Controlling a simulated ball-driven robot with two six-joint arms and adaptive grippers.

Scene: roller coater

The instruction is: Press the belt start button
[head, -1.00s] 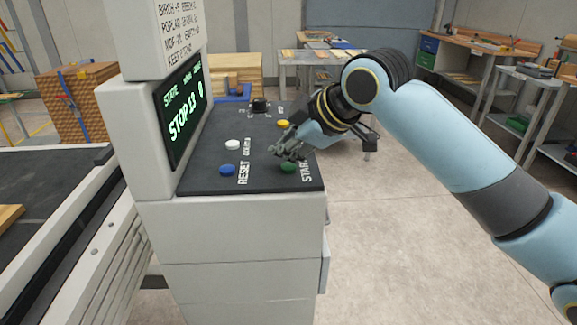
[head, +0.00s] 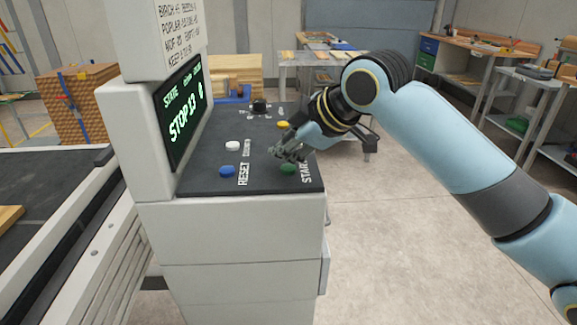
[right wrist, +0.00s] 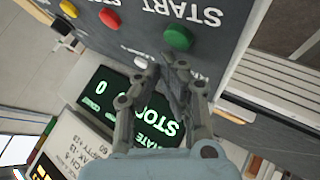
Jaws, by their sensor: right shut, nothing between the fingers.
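The green button (head: 288,168) sits on the near right corner of the dark sloped control panel (head: 203,180), beside the white word START. In the right wrist view the green button (right wrist: 178,38) shows whole, just beyond the fingertips. My right gripper (head: 279,154) is shut and empty, close above the panel and just beside the button's far side. The right wrist view shows its closed fingers (right wrist: 170,66); I cannot tell whether they touch anything. The screen (head: 184,115) reads STOP in green letters. My left gripper is not in view.
A blue button (head: 227,171) marked RESET, a white button (head: 232,145), a yellow button (head: 283,124) and a black knob (head: 259,106) share the panel. A red button (right wrist: 110,19) shows in the right wrist view. A conveyor belt (head: 50,190) lies left.

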